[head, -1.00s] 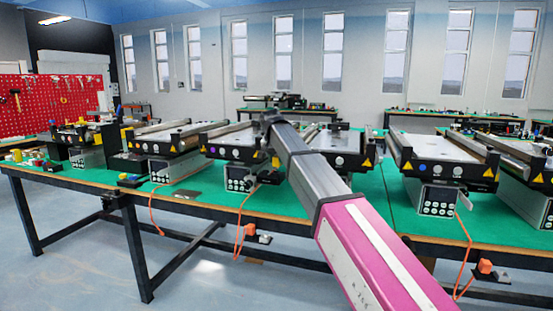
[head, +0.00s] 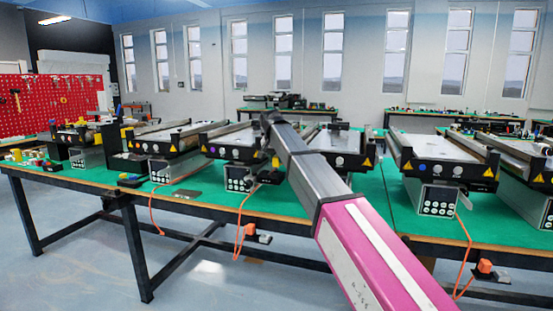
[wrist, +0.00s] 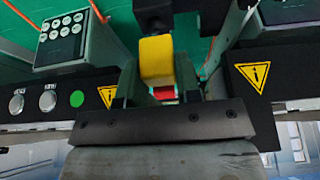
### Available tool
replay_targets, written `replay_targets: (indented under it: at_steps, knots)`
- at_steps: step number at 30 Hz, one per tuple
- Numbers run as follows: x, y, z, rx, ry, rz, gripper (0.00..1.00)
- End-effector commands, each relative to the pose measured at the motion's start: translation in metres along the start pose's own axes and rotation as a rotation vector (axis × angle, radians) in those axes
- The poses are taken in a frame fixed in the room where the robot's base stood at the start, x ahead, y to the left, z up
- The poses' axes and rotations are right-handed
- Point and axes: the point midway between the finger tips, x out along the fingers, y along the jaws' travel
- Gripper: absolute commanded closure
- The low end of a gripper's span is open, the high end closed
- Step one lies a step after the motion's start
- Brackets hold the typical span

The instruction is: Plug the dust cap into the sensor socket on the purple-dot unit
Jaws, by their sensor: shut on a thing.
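My gripper (wrist: 157,82) is shut on a yellow piece (wrist: 157,58), which I take to be the dust cap; a bit of red shows at its base. In the head view my arm mostly hides the gripper, and the yellow piece (head: 275,162) shows beside the arm's end. The purple-dot unit (head: 229,153) is just left of it there, its purple dot (head: 212,149) at the front left. A black block (wrist: 153,12) is beyond the yellow piece in the wrist view; whether they touch is unclear. I cannot make out the sensor socket for certain.
A green-dot unit (wrist: 50,102) with its keypad box (wrist: 66,40) is at left in the wrist view. A bar with a warning triangle (wrist: 254,75) is close on the right. A blue-dot unit (head: 437,165) stands further right. Orange cables hang over the table's front edge.

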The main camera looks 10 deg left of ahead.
Motion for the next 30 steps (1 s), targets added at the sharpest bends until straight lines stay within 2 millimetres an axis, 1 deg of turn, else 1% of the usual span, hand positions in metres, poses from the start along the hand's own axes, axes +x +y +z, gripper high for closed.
replay_targets:
  at_steps: [30]
  knots:
    - [0.020,0.000,0.009,0.000,0.000,0.000,0.92]
